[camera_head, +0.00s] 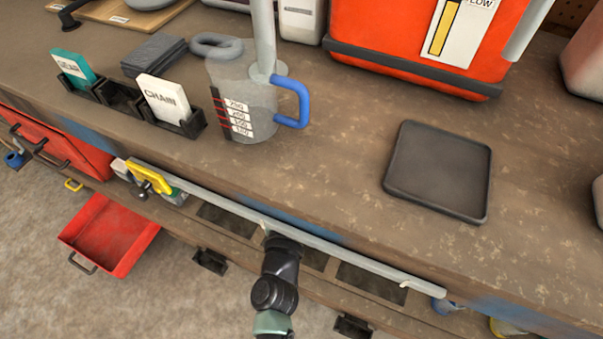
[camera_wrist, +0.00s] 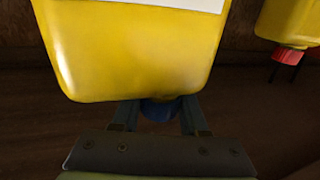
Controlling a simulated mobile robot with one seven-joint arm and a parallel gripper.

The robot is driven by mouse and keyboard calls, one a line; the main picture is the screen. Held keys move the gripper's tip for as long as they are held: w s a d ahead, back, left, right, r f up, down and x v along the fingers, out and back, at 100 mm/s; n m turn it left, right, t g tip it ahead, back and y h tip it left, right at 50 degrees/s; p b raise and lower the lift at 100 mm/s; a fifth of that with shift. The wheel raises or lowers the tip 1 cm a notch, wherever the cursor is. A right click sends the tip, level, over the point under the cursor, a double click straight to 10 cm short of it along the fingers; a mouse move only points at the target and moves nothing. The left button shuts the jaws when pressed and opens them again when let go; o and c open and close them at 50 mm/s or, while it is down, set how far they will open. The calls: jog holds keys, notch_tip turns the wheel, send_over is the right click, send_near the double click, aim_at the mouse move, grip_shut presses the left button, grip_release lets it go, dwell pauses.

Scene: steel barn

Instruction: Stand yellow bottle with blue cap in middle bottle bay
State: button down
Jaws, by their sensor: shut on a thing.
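In the wrist view, my gripper (camera_wrist: 158,113) is shut on the blue cap (camera_wrist: 160,110) of a yellow bottle (camera_wrist: 130,50). The bottle fills the upper middle, its body beyond the cap, with part of a white label at the top edge. In the head view, my dark wrist reaches the long rail at the bench front; the fingers and the held bottle are hidden there. Dark open bays show below the rail: left (camera_head: 226,219), middle (camera_head: 312,256), partly covered by my wrist, and right (camera_head: 372,283). Whether the bottle touches a bay cannot be told.
Another yellow bottle with a red cap (camera_wrist: 288,56) is at the wrist view's right. On the bench are a measuring jug (camera_head: 240,90), a dark tray (camera_head: 440,165) and a red-orange container (camera_head: 385,40). An open red drawer (camera_head: 108,235) juts out left.

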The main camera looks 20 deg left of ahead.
jog(key=w+f+b, duration=0.1)
jog(key=b, duration=0.1)
jog(key=w+f+b, duration=0.2)
jog(key=shift+w+a+f, duration=0.1)
jog(key=shift+w+a, duration=0.2)
jog(key=shift+a, duration=0.1)
dwell(0.4)
jog(key=c, duration=0.8)
grip_release()
jog(key=shift+f, duration=0.3)
jog(key=o, duration=0.4)
jog(key=shift+c, duration=0.2)
